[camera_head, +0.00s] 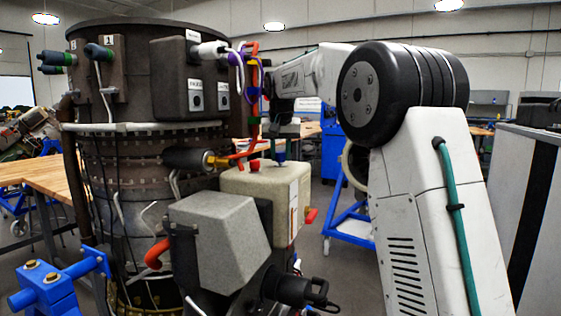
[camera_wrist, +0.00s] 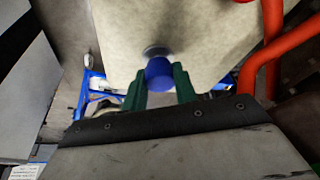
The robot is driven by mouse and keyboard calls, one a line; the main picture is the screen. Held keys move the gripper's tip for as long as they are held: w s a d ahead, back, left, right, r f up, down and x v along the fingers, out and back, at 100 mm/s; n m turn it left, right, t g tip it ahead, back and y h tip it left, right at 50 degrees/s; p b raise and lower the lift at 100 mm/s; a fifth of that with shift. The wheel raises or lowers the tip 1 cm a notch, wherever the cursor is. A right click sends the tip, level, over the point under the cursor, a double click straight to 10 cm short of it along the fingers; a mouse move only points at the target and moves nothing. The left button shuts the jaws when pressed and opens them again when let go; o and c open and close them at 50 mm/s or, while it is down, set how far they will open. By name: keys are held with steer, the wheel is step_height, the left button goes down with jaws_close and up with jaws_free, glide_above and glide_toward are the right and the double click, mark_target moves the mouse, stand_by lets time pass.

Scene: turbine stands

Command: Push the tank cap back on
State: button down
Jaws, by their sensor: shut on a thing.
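The tank is a beige box (camera_head: 262,190) in the middle of the head view, and its pale surface (camera_wrist: 120,38) fills the upper wrist view. The blue cap (camera_wrist: 159,73) sits between the two green fingers of my gripper (camera_wrist: 160,82), which is shut on it. A round grey fitting (camera_wrist: 156,50) shows on the tank just beyond the cap. In the head view the cap (camera_head: 280,147) is small and upright over the tank's top, close to the fitting. I cannot tell whether cap and fitting touch.
Red-orange pipes (camera_wrist: 273,57) run close to the right of my gripper in the wrist view. A large dark turbine casing (camera_head: 130,160) with cables stands left of the tank. A grey angular housing (camera_head: 225,235) stands in front. A blue wheeled stand (camera_head: 345,235) is behind.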

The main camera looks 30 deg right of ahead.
mark_target(281, 152)
steer(key=shift+r, duration=0.3)
steer(key=shift+r, duration=0.8)
step_height(281, 152, up, 4)
steer(key=shift+f, duration=2.35)
steer(key=shift+f, duration=0.75)
steer(key=shift+s+f, duration=0.1)
steer(key=shift+f, duration=0.3)
steer(key=shift+f, duration=0.15)
